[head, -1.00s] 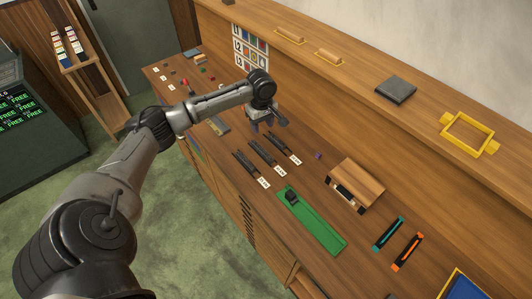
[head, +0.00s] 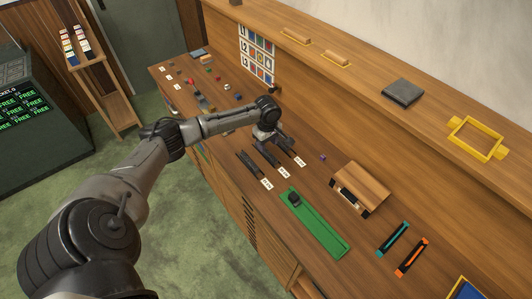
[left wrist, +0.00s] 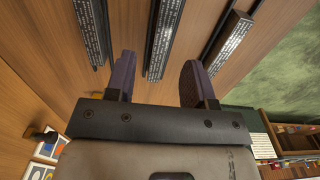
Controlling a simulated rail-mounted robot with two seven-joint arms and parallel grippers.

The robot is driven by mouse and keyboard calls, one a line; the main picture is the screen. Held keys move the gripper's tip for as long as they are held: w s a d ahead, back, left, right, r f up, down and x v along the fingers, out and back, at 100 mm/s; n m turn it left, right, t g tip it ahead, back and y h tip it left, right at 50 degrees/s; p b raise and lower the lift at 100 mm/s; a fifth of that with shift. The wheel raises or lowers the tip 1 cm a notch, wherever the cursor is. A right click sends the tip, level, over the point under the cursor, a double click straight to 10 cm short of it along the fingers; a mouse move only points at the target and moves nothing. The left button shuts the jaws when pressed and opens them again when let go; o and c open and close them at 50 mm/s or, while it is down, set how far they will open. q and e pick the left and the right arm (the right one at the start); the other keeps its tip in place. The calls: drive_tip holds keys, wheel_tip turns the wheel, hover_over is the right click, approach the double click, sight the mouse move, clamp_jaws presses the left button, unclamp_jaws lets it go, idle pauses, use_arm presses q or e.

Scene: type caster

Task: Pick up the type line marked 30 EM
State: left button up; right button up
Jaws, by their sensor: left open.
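Three dark type lines with silvery type lie side by side on the wooden bench: a front one (head: 249,164), a middle one (head: 268,157) and a back one (head: 288,147). Each has a white label at its near end: front (head: 267,184), middle (head: 283,173), back (head: 300,161). The writing is too small to read, so I cannot tell which is 30 EM. My left gripper (head: 270,141) is low over the far ends of the lines. In the left wrist view it (left wrist: 160,80) is open and empty, with the middle line (left wrist: 163,38) lined up between its fingertips.
A small purple cube (head: 323,156) is near the back line. Teal (head: 393,238) and orange (head: 411,257) tools lie further right.

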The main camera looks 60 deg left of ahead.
sight(267, 152)
use_arm(q)
drive_tip(key=shift+f, duration=2.35)
clamp_jaws()
drive_tip(key=shift+r, duration=0.1)
